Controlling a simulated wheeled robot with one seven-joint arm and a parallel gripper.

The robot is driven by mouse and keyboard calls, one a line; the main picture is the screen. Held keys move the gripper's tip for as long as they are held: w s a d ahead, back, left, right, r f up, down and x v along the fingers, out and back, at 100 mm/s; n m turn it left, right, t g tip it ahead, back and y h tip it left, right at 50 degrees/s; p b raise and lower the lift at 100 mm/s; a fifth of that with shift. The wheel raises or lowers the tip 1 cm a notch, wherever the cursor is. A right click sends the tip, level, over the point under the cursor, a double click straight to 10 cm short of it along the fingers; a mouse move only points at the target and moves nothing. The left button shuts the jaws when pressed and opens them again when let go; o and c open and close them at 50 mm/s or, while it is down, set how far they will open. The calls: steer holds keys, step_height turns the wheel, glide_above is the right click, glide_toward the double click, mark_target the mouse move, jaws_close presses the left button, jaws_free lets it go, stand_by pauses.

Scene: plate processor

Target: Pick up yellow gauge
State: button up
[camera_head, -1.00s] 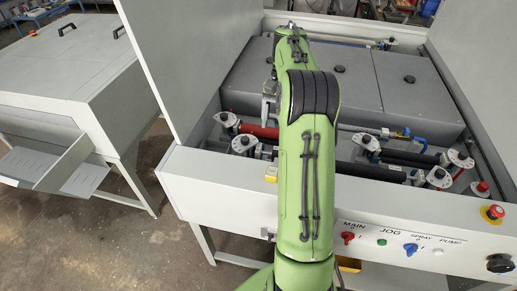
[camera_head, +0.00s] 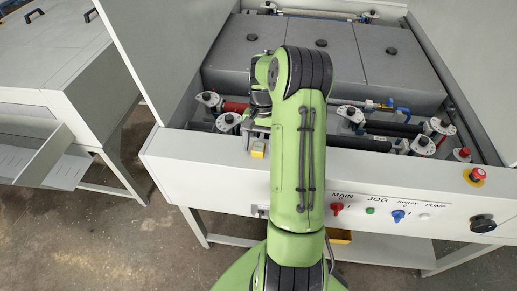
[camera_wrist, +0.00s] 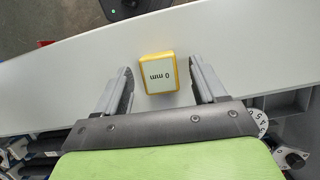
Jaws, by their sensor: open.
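The yellow gauge (camera_wrist: 159,73) is a small block with a white face reading "0 mm". It sits on the white front ledge of the machine, and also shows in the head view (camera_head: 258,151) at the left part of that ledge. My gripper (camera_wrist: 160,69) is open, with one finger to each side of the gauge in the wrist view and a gap on both sides. In the head view my gripper (camera_head: 256,133) is just above and behind the gauge, partly hidden by my arm. Its height above the ledge is hard to tell.
Behind the ledge (camera_head: 190,145) lie rollers and clamps with round dials (camera_head: 228,122). The front panel carries a red switch (camera_head: 337,208), a blue switch (camera_head: 398,216) and a red stop button (camera_head: 477,174). A raised white side panel (camera_head: 150,50) stands at the left.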

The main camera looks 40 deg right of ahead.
steer(key=c, duration=1.2)
steer(key=shift+o, duration=0.2)
steer(key=shift+r, duration=0.15)
